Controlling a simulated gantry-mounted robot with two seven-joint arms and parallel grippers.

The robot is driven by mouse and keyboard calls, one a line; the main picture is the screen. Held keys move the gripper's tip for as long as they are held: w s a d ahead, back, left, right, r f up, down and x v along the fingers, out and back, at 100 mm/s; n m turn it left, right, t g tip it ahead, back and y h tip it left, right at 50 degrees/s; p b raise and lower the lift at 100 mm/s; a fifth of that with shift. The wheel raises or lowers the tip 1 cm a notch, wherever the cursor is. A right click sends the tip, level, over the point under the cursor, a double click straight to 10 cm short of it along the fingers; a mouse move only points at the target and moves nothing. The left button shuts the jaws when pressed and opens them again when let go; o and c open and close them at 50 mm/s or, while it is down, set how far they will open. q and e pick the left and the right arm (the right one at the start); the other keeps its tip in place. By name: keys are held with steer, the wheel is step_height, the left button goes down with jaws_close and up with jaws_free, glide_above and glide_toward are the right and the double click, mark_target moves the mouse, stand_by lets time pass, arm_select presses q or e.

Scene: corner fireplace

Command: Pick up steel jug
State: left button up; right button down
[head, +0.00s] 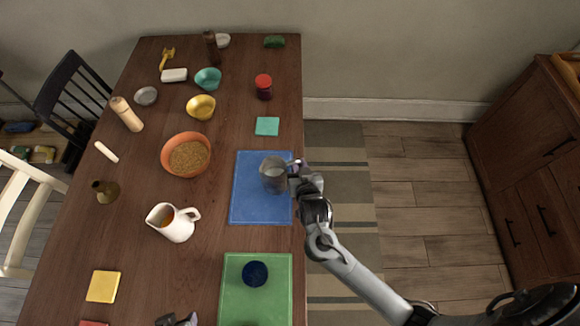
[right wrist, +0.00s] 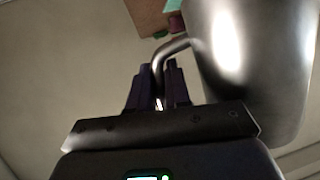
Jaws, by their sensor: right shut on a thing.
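The steel jug (head: 273,176) is over the blue mat (head: 250,208) at the table's right edge. In the right wrist view, the jug (right wrist: 250,70) fills the upper right, shiny and grey, with a curved handle. My right gripper (head: 299,170) is at the jug's right side. Its dark fingers (right wrist: 159,88) are shut on the handle in the right wrist view. I cannot tell whether the jug's base touches the mat. Part of my left gripper (head: 178,320) shows at the bottom edge of the head view; its jaws are not clear.
A green mat (head: 275,302) with a dark blue bowl (head: 255,273) lies nearer. A white jug (head: 173,222) and an orange bowl (head: 172,143) stand to the left. A teal square (head: 267,126) and a red-lidded jar (head: 264,87) are beyond. Floor is clear right of the table.

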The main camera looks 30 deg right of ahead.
steer(key=shift+s+d+r, duration=0.35)
steer(key=shift+d+r, duration=0.1)
steer(key=shift+d, duration=0.2)
steer(key=shift+s+d+r, duration=0.4)
steer(key=shift+d+r, duration=0.1)
steer(key=shift+d, duration=0.2)
steer(key=shift+s+d+r, duration=0.35)
steer(key=shift+d+r, duration=0.1)
steer(key=shift+d, duration=0.2)
